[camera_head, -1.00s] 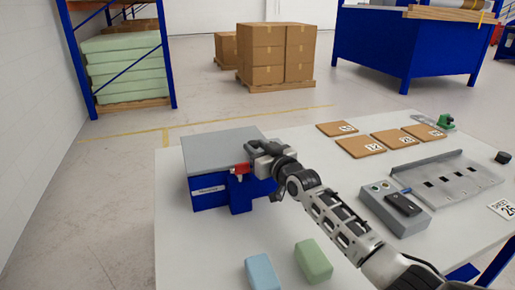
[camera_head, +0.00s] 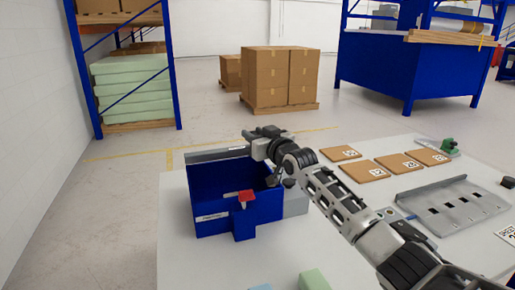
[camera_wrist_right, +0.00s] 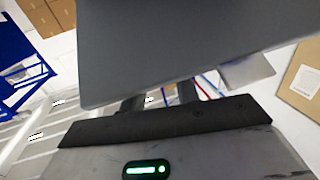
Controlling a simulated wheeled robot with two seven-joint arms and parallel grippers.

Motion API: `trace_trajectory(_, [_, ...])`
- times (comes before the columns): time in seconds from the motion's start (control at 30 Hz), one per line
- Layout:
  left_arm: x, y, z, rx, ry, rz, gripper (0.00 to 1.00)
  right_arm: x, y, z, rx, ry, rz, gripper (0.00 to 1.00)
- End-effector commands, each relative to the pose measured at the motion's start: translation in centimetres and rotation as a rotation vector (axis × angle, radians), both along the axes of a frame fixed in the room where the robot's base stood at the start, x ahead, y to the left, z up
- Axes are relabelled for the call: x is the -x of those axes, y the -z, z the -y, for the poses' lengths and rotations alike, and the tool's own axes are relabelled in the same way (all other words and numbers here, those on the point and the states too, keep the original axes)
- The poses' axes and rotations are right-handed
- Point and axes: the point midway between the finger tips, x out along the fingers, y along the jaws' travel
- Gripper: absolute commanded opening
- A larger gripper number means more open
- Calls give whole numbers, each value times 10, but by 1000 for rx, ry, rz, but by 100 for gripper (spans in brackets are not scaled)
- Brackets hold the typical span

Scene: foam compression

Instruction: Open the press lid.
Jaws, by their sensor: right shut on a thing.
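The blue press (camera_head: 235,210) stands on the table with a red latch (camera_head: 246,196) on its front. Its grey lid (camera_head: 215,155) is raised, nearly edge-on at the back of the box, and the box's open inside shows. My right gripper (camera_head: 262,134) is at the right end of the lid's upper edge, shut on it. In the right wrist view the lid (camera_wrist_right: 200,50) is a large grey plate filling the top, with the gripper's fingers (camera_wrist_right: 160,97) at its edge. The exact grip is partly hidden. My left gripper is not in view.
Brown labelled pads (camera_head: 365,171), a grey slotted tray (camera_head: 452,200) and a green-handled tool (camera_head: 446,147) lie at the right of the table. A green foam block (camera_head: 314,280) and a blue one (camera_head: 261,287) are at the front edge. Cartons stand on the floor behind.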

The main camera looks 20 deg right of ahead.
Motion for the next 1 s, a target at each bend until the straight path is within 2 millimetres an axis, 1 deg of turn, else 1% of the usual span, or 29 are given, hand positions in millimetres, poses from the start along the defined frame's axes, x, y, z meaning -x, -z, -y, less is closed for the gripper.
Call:
trace_trajectory(0.03, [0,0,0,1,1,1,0,-3,-11,1,2,2,22,0])
trace_trajectory(0.23, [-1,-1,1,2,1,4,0,-8,-17,1,1,2,21,0])
trace_trajectory(0.6, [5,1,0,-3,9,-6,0,-8,-18,2,1,2,22,0])
trace_trajectory(0.63, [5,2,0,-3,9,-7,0,-8,-18,2,1,2,22,34])
trace_trajectory(0.7, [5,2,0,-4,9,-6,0,-8,-17,2,2,2,20,52])
trace_trajectory(1.0, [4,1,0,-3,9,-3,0,-8,-12,1,0,1,9,52])
